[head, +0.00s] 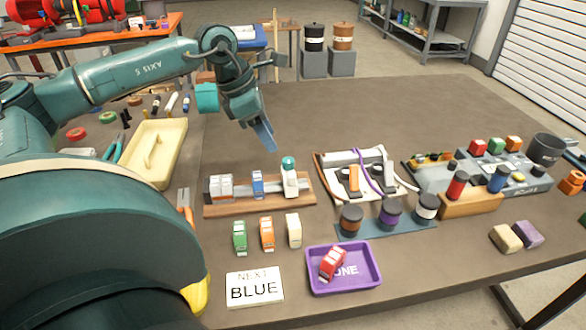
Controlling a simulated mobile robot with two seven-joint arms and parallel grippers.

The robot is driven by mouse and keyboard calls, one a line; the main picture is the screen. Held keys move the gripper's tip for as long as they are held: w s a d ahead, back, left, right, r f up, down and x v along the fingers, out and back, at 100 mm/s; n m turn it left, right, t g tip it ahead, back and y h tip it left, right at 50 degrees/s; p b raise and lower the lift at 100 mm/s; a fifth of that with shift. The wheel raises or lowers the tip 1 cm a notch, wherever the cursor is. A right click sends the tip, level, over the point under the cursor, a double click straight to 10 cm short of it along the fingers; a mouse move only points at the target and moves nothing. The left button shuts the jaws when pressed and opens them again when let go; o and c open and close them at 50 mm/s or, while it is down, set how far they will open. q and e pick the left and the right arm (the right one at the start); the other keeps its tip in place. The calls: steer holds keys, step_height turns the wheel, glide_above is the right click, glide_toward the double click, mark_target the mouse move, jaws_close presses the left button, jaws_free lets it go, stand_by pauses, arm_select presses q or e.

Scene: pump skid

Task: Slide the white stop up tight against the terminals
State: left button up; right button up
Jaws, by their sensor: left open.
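The white stop (290,182) stands upright at the right part of the metal rail (273,187), with a teal knob on top. Grey-white terminals (220,187) sit together at the rail's left end. A blue terminal (257,184) stands on the rail between them and the stop, with a gap on each side. The rail is mounted on a wooden board (240,208). My left gripper (265,137) points down above and behind the rail, apart from the stop, open and empty. My right gripper is not in view.
In front of the board stand green (239,238), orange (266,234) and cream (293,230) terminals. A purple tray (372,278) holds a red terminal (332,263). A wired board (328,188) lies to the right. The table behind is clear.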

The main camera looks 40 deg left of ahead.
mark_target(291, 174)
arm_select(q)
steer(key=x, duration=1.2)
steer(key=shift+p, duration=0.4)
steer(key=shift+r, duration=0.1)
jaws_close()
